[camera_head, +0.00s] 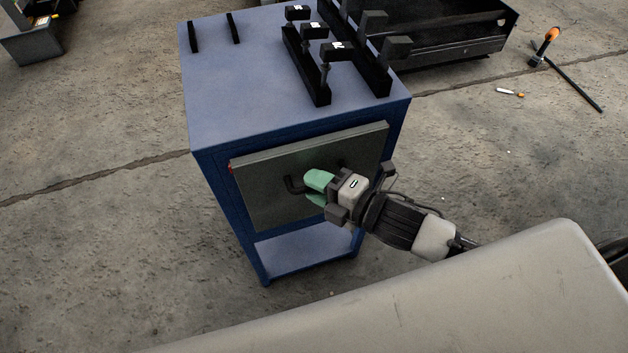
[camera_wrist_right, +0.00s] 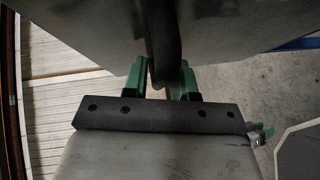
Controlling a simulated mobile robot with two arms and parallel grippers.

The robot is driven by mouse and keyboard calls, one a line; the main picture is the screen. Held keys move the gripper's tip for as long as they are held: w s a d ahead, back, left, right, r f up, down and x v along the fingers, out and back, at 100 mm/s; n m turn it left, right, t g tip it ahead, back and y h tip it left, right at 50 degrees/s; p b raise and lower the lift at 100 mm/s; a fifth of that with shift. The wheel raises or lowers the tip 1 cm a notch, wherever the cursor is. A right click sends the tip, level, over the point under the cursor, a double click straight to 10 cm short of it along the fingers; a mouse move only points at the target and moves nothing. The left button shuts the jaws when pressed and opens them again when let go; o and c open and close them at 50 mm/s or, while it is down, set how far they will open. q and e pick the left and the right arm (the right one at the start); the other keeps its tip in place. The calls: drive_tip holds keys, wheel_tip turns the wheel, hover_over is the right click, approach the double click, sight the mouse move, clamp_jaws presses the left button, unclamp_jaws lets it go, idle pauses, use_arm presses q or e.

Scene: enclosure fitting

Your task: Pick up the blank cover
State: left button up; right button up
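The blank cover (camera_head: 262,190) is a flat grey-green panel standing upright against the front of a blue cabinet, slightly tilted in the picture. A black handle (camera_head: 293,185) sticks out from its face. My right gripper (camera_head: 317,189), with green fingertips, is at the middle of this handle and hides part of it. In the right wrist view the dark handle (camera_wrist_right: 163,42) runs down between the two green fingers (camera_wrist_right: 162,82), with the panel (camera_wrist_right: 80,30) just beyond. I cannot tell whether the fingers press on the handle. My left gripper is not in view.
The blue cabinet (camera_head: 250,85) carries black brackets (camera_head: 310,70) on its top and has an open lower shelf (camera_head: 300,250). A black open bin (camera_head: 450,45) stands behind it. An orange-handled tool (camera_head: 545,45) and a rod (camera_head: 575,85) lie at the right.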

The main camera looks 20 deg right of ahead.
clamp_jaws()
idle(1.4)
drive_tip(key=shift+a+r, duration=0.1)
